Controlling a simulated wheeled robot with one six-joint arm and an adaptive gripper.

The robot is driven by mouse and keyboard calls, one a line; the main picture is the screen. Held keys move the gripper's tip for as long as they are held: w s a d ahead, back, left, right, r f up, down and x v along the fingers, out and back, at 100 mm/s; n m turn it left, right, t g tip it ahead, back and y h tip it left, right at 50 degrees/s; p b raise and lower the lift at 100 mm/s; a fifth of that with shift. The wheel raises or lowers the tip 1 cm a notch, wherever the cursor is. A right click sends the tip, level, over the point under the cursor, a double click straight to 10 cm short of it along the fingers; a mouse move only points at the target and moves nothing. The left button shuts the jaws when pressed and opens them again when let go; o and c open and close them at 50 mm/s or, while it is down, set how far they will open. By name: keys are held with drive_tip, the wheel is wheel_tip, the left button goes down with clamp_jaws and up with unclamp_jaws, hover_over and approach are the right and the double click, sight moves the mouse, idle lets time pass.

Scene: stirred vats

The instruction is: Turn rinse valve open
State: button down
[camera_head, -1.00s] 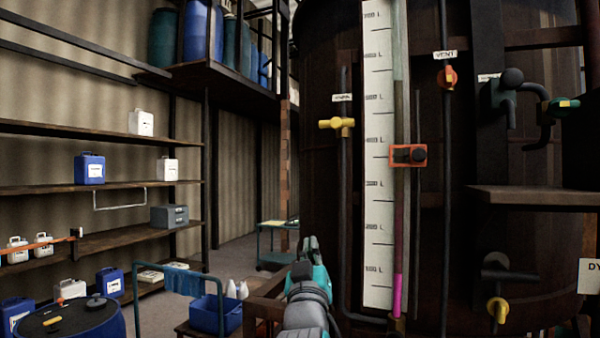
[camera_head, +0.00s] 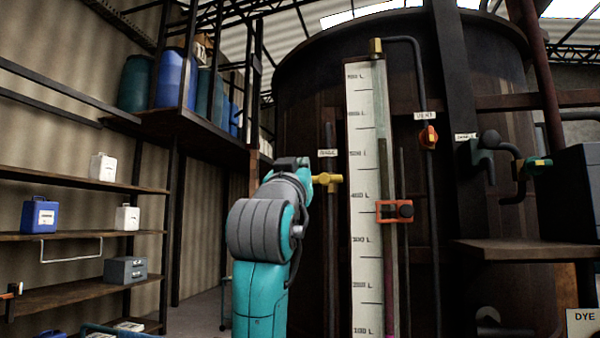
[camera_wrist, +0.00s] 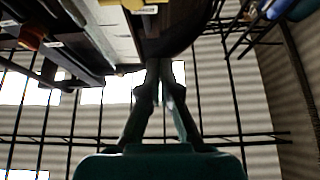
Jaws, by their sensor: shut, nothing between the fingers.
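A yellow valve with a T-shaped handle (camera_head: 327,180) sits on a thin dark pipe left of the level scale in the head view. Its handle lies roughly level. A small white label (camera_head: 327,153) above it is too blurred to read surely. My gripper (camera_wrist: 159,68) is shut and empty in the wrist view, its fingertips close together before the dark vat. In the head view my arm is raised, and the dark gripper end (camera_head: 292,163) appears just left of the valve. Whether it touches the valve I cannot tell.
The big dark vat (camera_head: 300,100) carries a white level scale (camera_head: 361,220) with an orange-framed slider (camera_head: 394,211). An orange vent valve (camera_head: 428,137) is to the right. A ledge (camera_head: 520,250) juts out at right. Shelves with canisters (camera_head: 80,236) stand at left.

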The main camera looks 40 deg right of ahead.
sight(326, 180)
drive_tip(key=x, duration=0.9)
drive_tip(key=shift+d+f, duration=0.1)
drive_tip(key=shift+f, duration=2.1)
drive_tip(key=shift+f+n+t+y, duration=0.2)
drive_tip(key=shift+n+t+y, duration=0.55)
drive_tip(key=shift+n, duration=0.75)
drive_tip(key=f+n+y, duration=0.1)
drive_tip(key=n+y, duration=0.2)
drive_tip(key=n, duration=0.3)
drive_tip(key=f+n+t+y, duration=0.1)
drive_tip(key=n+y, duration=0.3)
drive_tip(key=n, duration=0.2)
drive_tip(key=s+f+n+y, duration=0.1)
drive_tip(key=n+y, duration=0.2)
drive_tip(key=n, duration=0.3)
drive_tip(key=shift+d+f+n+t, duration=0.25)
drive_tip(key=shift+d+n+t, duration=0.05)
drive_tip(key=shift+d+t, duration=0.1)
drive_tip(key=shift+s+d, duration=0.1)
drive_tip(key=shift+s, duration=0.05)
drive_tip(key=shift+f, duration=0.1)
